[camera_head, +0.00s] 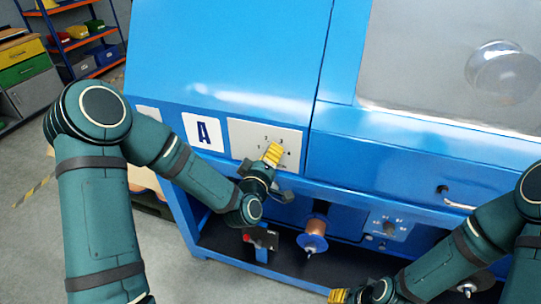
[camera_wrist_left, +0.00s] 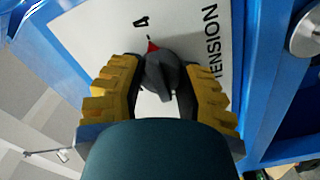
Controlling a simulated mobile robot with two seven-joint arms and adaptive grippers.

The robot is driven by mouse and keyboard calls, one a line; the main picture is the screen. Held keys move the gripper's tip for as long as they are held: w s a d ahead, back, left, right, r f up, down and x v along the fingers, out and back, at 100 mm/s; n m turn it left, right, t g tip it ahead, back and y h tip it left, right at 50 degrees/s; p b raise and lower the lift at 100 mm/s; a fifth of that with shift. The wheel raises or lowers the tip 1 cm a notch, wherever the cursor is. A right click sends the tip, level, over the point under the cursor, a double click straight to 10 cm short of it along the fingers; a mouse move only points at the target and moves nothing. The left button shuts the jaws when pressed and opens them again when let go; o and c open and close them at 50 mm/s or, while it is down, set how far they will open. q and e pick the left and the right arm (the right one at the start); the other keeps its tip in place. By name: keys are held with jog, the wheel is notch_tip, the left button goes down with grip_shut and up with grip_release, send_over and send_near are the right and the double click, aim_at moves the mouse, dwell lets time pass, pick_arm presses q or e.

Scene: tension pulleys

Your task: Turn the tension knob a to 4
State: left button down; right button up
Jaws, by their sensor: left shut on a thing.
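The tension knob a (camera_wrist_left: 160,72) is dark grey with a red pointer mark. It sits on a light dial plate (camera_head: 238,133) marked 1 to 4, beside the blue letter A sign. In the left wrist view the red mark (camera_wrist_left: 152,46) lies close to the printed 4 (camera_wrist_left: 141,21), slightly to its right. My left gripper (camera_head: 272,153) has yellow fingers and is shut on the knob; in the head view it hides the knob. My right gripper (camera_head: 338,296) is low at the bottom edge, away from the dial; its opening does not show clearly.
The blue machine (camera_head: 240,60) fills the middle and right. Shelves with bins (camera_head: 78,32) stand at the far left. Grey floor is open at left.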

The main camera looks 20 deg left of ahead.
aim_at(274, 117)
pick_arm(q)
jog(key=shift+w+a+r, duration=0.1)
jog(key=shift+r, duration=0.05)
dwell(0.3)
jog(key=c, duration=0.5)
grip_release()
notch_tip(274, 117, up, 10)
jog(key=shift+f, duration=0.1)
